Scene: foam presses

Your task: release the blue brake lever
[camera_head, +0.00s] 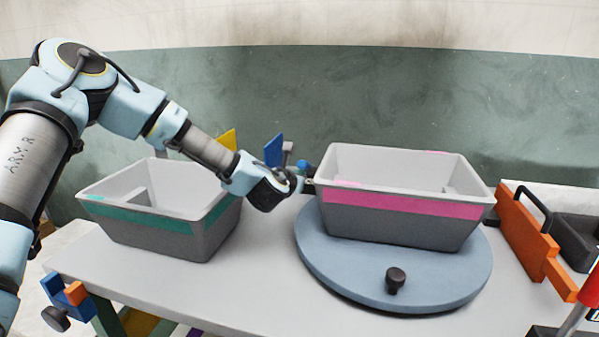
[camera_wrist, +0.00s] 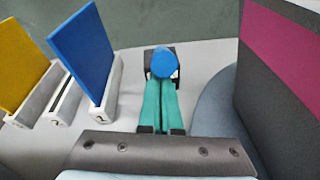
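The blue brake lever shows as a round blue knob (camera_wrist: 165,62) at the top middle of the wrist view. In the head view the knob (camera_head: 303,165) is small, beside the turntable's left back edge. A dark bracket shows around it in the wrist view. My gripper (camera_wrist: 162,88) points at the knob, its two teal fingers side by side with only a thin line between them. The knob covers the fingertips, so I cannot tell whether they touch the lever. In the head view my gripper (camera_head: 294,181) is just in front of the knob.
A grey bin with a pink band (camera_head: 400,203) sits on the blue-grey turntable (camera_head: 345,268), close right of my gripper. A teal-banded bin (camera_head: 135,222) stands left. Blue (camera_wrist: 82,50) and yellow (camera_wrist: 20,65) plates stand upright in holders left of the lever. An orange-sided fixture (camera_head: 522,235) is at right.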

